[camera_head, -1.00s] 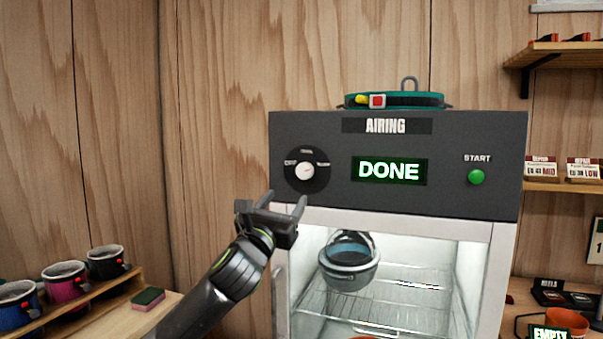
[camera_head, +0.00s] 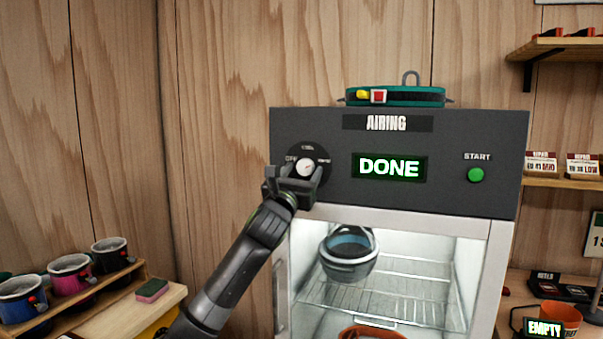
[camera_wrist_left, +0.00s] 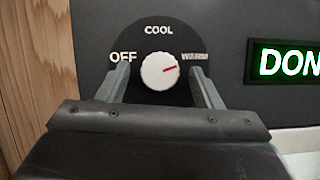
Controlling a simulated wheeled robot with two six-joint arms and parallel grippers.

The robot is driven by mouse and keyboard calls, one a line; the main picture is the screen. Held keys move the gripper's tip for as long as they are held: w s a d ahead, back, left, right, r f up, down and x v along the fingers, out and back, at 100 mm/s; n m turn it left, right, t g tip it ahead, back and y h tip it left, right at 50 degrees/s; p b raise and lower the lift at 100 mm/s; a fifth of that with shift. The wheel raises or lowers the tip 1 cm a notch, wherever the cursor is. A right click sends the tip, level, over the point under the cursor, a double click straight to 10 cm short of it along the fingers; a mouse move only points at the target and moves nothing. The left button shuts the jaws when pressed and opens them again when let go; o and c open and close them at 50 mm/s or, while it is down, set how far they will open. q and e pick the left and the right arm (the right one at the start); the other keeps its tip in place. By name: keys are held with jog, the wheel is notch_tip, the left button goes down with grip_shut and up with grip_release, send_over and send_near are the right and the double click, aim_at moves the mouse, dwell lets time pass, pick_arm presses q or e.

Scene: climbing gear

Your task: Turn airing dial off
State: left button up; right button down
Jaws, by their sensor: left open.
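The airing dial (camera_head: 305,167) is a white knob on a round black plate at the upper left of the dark AIRING panel (camera_head: 450,140). In the left wrist view the knob (camera_wrist_left: 160,71) has a red mark pointing right and slightly up, toward the WARM label; OFF is at its left and COOL above. My left gripper (camera_head: 294,176) is open in front of the dial's lower part. In the left wrist view its fingers (camera_wrist_left: 160,82) stand on either side of the knob, apart from it; I cannot tell the depth between them. My right gripper is not in view.
The lit display (camera_head: 389,167) reads DONE, with a green START button (camera_head: 475,175) to its right. Below, the cabinet (camera_head: 500,260) shows a wire rack and a grey-blue pot-like item (camera_head: 348,258). Mugs (camera_head: 70,273) stand on a shelf at left.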

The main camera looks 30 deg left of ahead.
pick_arm(q)
jog(key=c, duration=1)
